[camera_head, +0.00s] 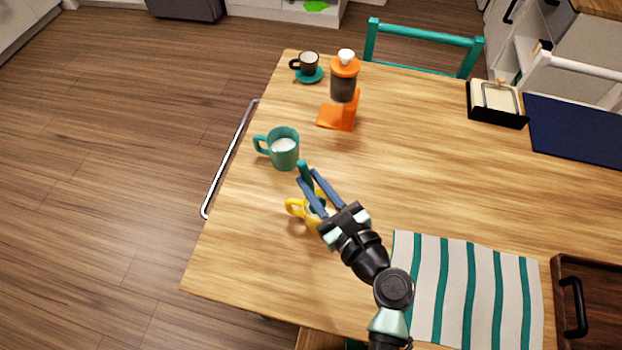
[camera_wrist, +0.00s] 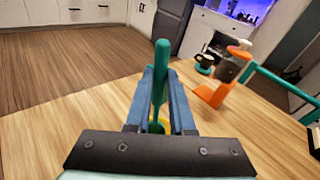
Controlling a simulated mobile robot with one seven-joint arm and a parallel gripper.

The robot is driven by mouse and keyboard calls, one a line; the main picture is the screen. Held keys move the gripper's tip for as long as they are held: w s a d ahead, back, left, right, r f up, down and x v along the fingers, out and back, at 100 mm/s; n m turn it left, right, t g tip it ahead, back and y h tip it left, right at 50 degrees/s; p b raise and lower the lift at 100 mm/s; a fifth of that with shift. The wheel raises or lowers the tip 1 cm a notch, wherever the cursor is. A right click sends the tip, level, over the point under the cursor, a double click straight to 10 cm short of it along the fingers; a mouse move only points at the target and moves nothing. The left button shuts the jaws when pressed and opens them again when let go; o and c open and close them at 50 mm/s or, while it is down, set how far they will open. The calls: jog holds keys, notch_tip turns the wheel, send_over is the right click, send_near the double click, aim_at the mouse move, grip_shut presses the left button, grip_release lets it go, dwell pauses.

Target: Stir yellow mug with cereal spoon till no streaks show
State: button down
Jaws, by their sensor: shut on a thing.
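The yellow mug (camera_head: 296,207) stands on the wooden table, partly hidden behind my gripper. Only its handle and part of its rim show in the head view, and a bit of yellow (camera_wrist: 164,124) shows between the fingers in the wrist view. My gripper (camera_head: 308,178) is over the mug, its blue fingers shut on a teal spoon (camera_wrist: 160,75). The spoon's handle (camera_head: 303,172) sticks up past the fingertips. The spoon's lower end is at the mug, but its bowl and the mug's contents are hidden.
A teal mug (camera_head: 285,152) with white liquid stands just beyond the yellow mug. An orange grinder (camera_head: 343,90) and a dark cup (camera_head: 309,63) on a teal saucer stand farther back. A striped cloth (camera_head: 455,290) lies at the right, beside a dark tray (camera_head: 562,300).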

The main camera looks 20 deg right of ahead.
aim_at(314, 191)
jog(key=f+b, duration=0.2)
jog(key=f, duration=0.1)
jog(key=d+f+b, duration=0.1)
jog(key=f, duration=0.1)
jog(key=shift+s+f+b, duration=0.1)
jog(key=shift+s+b, duration=0.15)
jog(key=shift+b, duration=0.05)
jog(key=shift+s, duration=0.1)
jog(key=shift+s+d, duration=0.1)
jog(key=shift+d, duration=0.15)
jog(key=p, duration=0.5)
jog(key=shift+p, duration=0.4)
jog(key=shift+w+a, duration=0.2)
jog(key=shift+a, duration=0.1)
dwell(0.3)
